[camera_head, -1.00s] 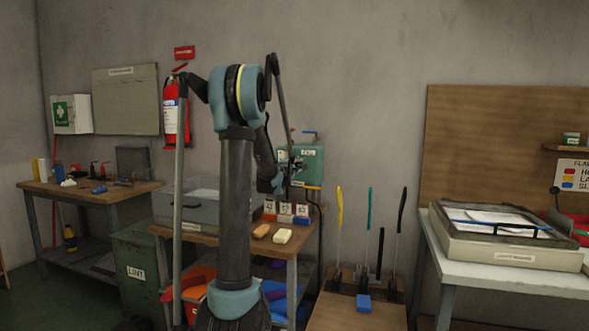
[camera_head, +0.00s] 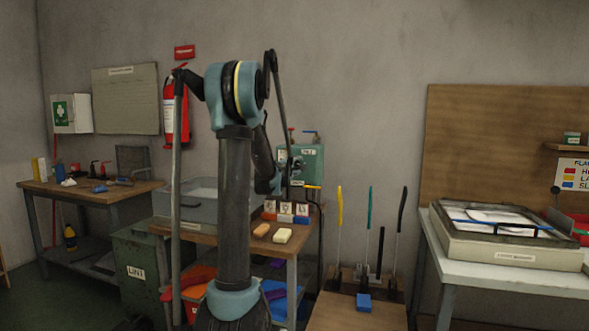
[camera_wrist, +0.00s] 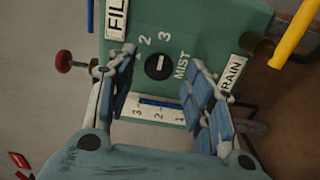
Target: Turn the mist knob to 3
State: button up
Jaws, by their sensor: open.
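The mist knob (camera_wrist: 159,66) is a round black dial with a white mark on the green panel (camera_wrist: 205,35). In the wrist view the numbers 2 and 3 show above it and the word MIST beside it.
A white gauge strip (camera_wrist: 155,112) with a blue bar sits below the knob. A red valve handle (camera_wrist: 64,61) is left of the panel, and a yellow lever (camera_wrist: 294,35) is right. Small boxes (camera_head: 285,212) stand on the bench (camera_head: 278,248) below.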

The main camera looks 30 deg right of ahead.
jog(key=v, duration=1)
dwell(0.3)
jog(key=s+a+f+m+g+y, duration=0.2)
jog(key=s+a+f+g+y, duration=0.1)
jog(key=s+a+f, duration=0.5)
jog(key=s+a+f+m+g+y, duration=0.3)
jog(key=s+a+f+y, duration=0.3)
jog(key=s+a, duration=0.9)
jog(key=s+a+f+m+g+y, duration=0.2)
jog(key=s+a+f, duration=0.9)
jog(key=a, duration=0.9)
jog(key=f+g+y, duration=0.1)
jog(key=y, duration=0.1)
jog(key=shift+s+a+f+m+y, duration=0.15)
jog(key=shift+s+f+m+y, duration=0.1)
jog(key=shift+s+m+y, duration=0.15)
